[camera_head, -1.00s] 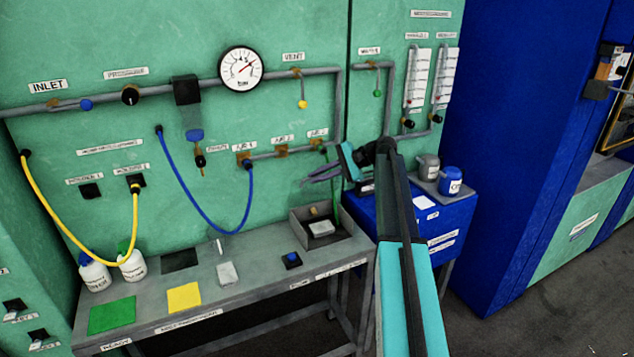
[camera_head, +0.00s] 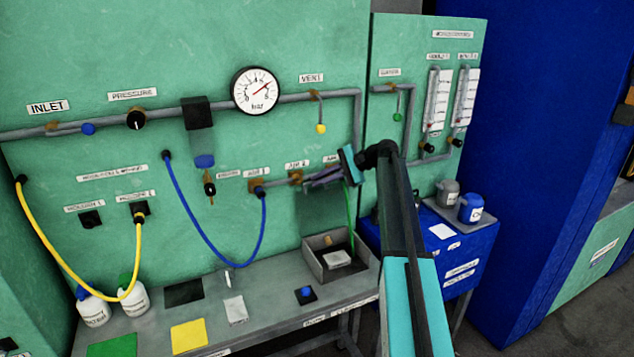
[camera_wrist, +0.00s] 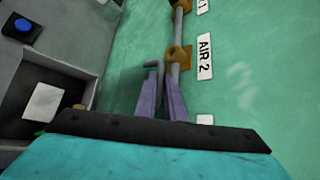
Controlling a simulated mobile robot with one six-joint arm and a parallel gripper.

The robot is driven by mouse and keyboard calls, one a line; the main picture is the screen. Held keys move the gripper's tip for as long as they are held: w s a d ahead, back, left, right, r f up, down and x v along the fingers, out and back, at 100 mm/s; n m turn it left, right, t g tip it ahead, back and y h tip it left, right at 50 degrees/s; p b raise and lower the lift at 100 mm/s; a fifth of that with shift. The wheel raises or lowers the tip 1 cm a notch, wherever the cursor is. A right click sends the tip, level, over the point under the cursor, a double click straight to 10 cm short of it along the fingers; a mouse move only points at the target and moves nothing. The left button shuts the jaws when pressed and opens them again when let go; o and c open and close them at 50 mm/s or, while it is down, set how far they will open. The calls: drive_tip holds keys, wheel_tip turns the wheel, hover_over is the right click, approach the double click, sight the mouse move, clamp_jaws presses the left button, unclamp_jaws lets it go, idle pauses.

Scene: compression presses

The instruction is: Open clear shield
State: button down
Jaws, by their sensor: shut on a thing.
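I cannot make out a clear shield in either view. My gripper (camera_head: 322,180) is at the green wall panel, just below and beside the rightmost AIR label, in front of the end of the lower grey pipe. The contact itself is partly hidden by the fingers and too small to identify. A green hose (camera_head: 349,222) hangs just below and right of my gripper.
A grey bench (camera_head: 266,297) with an open grey tray (camera_head: 318,266) stands below. A blue hose (camera_head: 188,215) and a yellow hose (camera_head: 58,257) hang to the left. A blue cabinet (camera_head: 395,268) with two bottles stands right, before a tall blue housing (camera_head: 535,150).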

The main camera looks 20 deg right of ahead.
drive_tip(key=shift+w+d+r, duration=0.1)
drive_tip(key=shift+d+r, duration=0.15)
drive_tip(key=shift+d, duration=0.15)
drive_tip(key=c, duration=1.8)
unclamp_jaws()
drive_tip(key=shift+c, duration=0.2)
drive_tip(key=shift+a, duration=0.25)
drive_tip(key=shift+f, duration=0.15)
drive_tip(key=b+v, duration=0.4)
drive_tip(key=v, duration=1)
